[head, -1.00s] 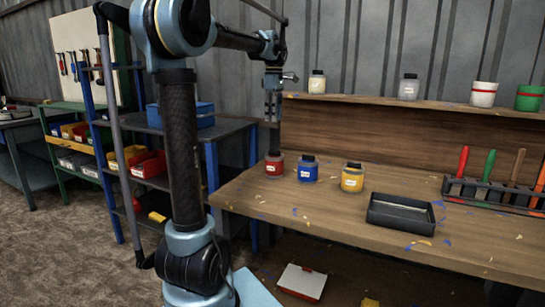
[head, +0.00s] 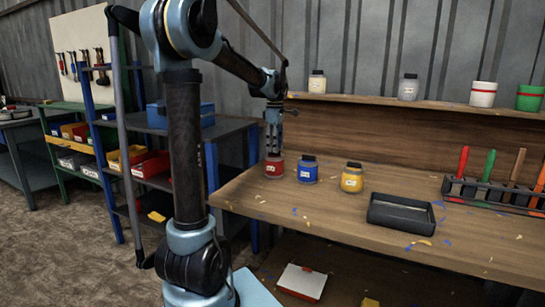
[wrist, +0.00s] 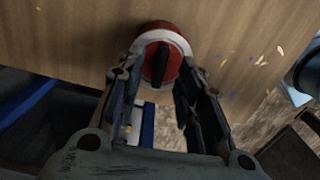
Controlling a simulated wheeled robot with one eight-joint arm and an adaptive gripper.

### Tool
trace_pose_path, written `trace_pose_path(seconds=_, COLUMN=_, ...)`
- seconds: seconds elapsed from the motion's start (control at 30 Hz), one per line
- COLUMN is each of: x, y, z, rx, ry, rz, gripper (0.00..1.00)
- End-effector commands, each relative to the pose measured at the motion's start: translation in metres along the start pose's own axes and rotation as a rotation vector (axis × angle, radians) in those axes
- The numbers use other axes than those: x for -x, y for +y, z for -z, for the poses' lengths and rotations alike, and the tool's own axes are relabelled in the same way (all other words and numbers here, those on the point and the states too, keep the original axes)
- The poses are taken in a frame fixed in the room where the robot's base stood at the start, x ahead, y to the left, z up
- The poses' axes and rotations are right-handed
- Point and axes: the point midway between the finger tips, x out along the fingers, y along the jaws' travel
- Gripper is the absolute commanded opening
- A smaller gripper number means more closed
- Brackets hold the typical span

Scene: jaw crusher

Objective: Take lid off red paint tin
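The red paint tin (head: 274,167) stands upright at the left end of the workbench, with a white label on its front. In the head view my gripper (head: 273,147) points straight down just above it and hides its top. In the wrist view the red tin (wrist: 176,68) shows from above with a pale rim and a black bar-shaped lid handle (wrist: 161,62). My gripper's two fingers (wrist: 159,66) are spread apart, one on each side of the handle. I see no contact between the fingers and the handle.
A blue tin (head: 307,170) and a yellow tin (head: 352,178) stand to the right of the red one. A black tray (head: 400,213) lies farther right, before a rack of coloured-handled tools (head: 490,190). A shelf (head: 430,105) with jars and pots runs behind.

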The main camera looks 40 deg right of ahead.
Motion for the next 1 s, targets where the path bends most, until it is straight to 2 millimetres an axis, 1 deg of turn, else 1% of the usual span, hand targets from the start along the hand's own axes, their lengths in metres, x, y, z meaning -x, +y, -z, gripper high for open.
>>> trace_pose_path(seconds=0.03, x=-0.007, y=0.000, z=0.000, rx=0.000, ry=0.000, rz=0.000, gripper=0.33)
trace_pose_path(seconds=0.1, x=-0.013, y=0.000, z=0.000, rx=0.000, ry=0.000, rz=0.000, gripper=0.33)
trace_pose_path(seconds=0.2, x=-0.018, y=0.000, z=0.000, rx=0.000, ry=0.000, rz=0.000, gripper=0.33)
trace_pose_path(seconds=0.43, x=-0.019, y=0.000, z=0.001, rx=0.000, ry=0.000, rz=0.000, gripper=0.33)
trace_pose_path(seconds=0.47, x=-0.019, y=0.000, z=0.001, rx=0.000, ry=0.000, rz=0.000, gripper=0.29)
trace_pose_path(seconds=0.5, x=-0.019, y=0.000, z=0.001, rx=0.000, ry=0.000, rz=0.000, gripper=0.20)
trace_pose_path(seconds=0.6, x=-0.019, y=0.000, z=0.001, rx=0.000, ry=0.000, rz=0.000, gripper=0.00)
trace_pose_path(seconds=1.0, x=-0.017, y=0.000, z=0.001, rx=0.000, ry=0.000, rz=0.000, gripper=0.00)
